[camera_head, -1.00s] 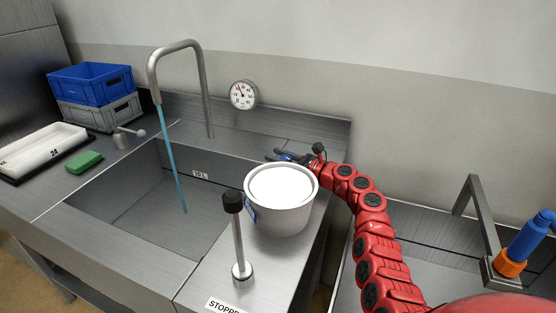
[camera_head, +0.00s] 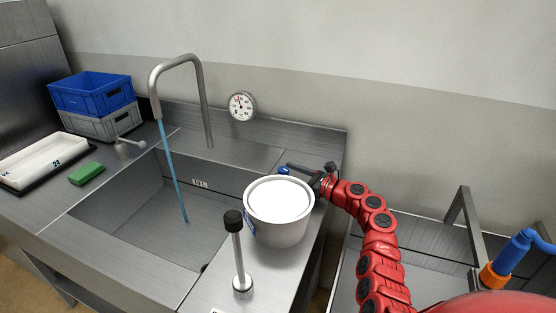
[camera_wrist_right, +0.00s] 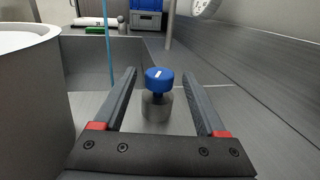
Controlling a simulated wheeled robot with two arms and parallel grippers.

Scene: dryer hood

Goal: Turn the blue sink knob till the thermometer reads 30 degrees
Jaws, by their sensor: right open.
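The blue sink knob (camera_wrist_right: 158,80) stands upright on a short metal base in the right wrist view, with a white mark on its top. In the head view it is a small blue spot (camera_head: 284,170) behind the white-topped pot. My right gripper (camera_wrist_right: 162,82) is open, with one finger on each side of the knob and a gap on both sides; it also shows in the head view (camera_head: 302,172). The round thermometer (camera_head: 242,107) hangs on the wall behind the sink; its scale is too small to read surely. My left gripper is out of view.
A grey pot (camera_head: 279,222) with a white top stands close to my right gripper. A stopper rod (camera_head: 239,258) stands in front of it. Water runs from the tall tap (camera_head: 204,105) into the sink basin (camera_head: 140,215). Crates (camera_head: 92,95) stand back left.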

